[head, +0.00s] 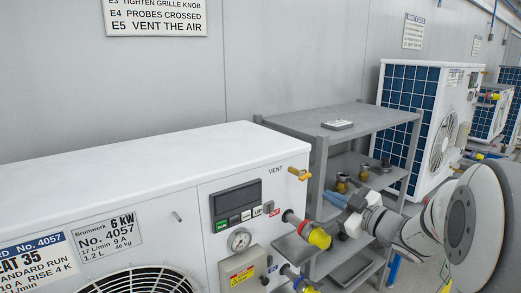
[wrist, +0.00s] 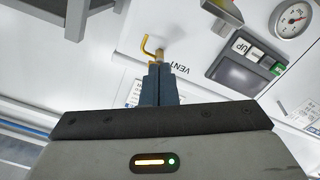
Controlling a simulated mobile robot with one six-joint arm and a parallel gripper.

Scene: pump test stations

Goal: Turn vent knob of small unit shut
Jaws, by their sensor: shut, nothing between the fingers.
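The white unit (head: 150,165), labelled 6 kW and No. 4057, fills the lower left of the head view. Its yellow vent knob (head: 298,173) sticks out at the upper right of the front panel, beside the word VENT. In the wrist view the vent knob (wrist: 149,46) is a bent yellow handle by a short metal stem, just beyond my fingertips. My gripper (head: 331,197) has its blue fingers together and empty, to the right of the knob and slightly lower in the head view. In the wrist view my gripper (wrist: 159,68) points at the knob; whether it touches cannot be told.
Below the knob are a display panel (head: 237,203), a gauge (head: 239,240) and a pipe fitting with a yellow cap (head: 319,237). A grey shelf rack (head: 345,120) with brass fittings stands behind my gripper. Other units (head: 440,110) stand farther right.

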